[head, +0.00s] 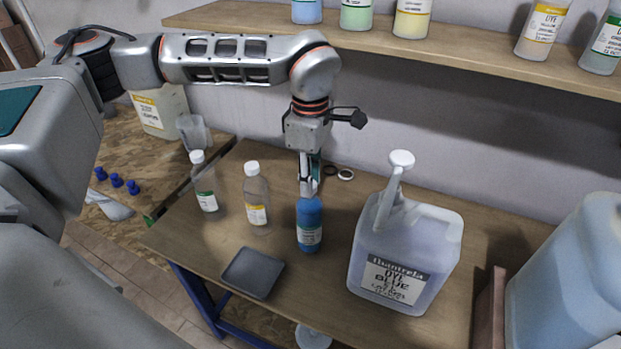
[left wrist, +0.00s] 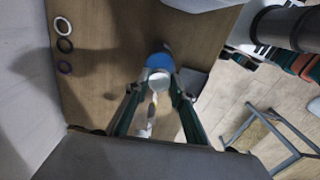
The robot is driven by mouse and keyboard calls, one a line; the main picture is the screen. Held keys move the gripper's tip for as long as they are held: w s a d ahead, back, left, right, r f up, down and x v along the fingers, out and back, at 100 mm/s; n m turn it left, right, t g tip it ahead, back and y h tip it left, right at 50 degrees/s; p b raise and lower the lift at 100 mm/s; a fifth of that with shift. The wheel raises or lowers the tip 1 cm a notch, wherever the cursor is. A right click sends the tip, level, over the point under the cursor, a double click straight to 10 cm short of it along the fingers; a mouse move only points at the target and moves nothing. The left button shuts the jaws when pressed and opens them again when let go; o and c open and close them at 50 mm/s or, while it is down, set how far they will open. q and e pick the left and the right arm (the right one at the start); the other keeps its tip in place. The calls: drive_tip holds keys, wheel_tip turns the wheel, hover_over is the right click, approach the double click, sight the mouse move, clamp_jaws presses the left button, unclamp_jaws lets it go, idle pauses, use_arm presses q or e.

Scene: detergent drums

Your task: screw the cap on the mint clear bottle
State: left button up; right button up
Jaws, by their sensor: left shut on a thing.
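My left gripper (head: 308,186) reaches straight down over a bottle of blue liquid (head: 310,225) and is shut on a white cap (left wrist: 158,83) at its neck. In the left wrist view the cap sits between the fingertips, with the blue bottle (left wrist: 160,61) just beyond. The fingers hide the thread, so I cannot tell how far the cap is on. A clear bottle with a green label (head: 206,188) and a clear bottle with a yellow label (head: 257,203) stand upright to the left, both with white caps. I cannot tell which bottle is the mint one.
A large dye jug (head: 405,252) stands close on the right. A dark tray (head: 252,272) lies at the front left. A shelf with bottles (head: 412,18) runs above. A big blue container (head: 570,275) is at far right.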

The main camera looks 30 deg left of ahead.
use_arm(q)
drive_tip(key=m, duration=0.3)
drive_tip(key=shift+m, duration=0.4)
drive_tip(key=o, duration=0.5)
drive_tip(key=shift+r, duration=0.1)
drive_tip(key=n+b, duration=0.2)
drive_tip(key=n, duration=0.1)
drive_tip(key=shift+n, duration=0.3)
drive_tip(key=shift+n+b, duration=0.3)
drive_tip(key=shift+n, duration=0.8)
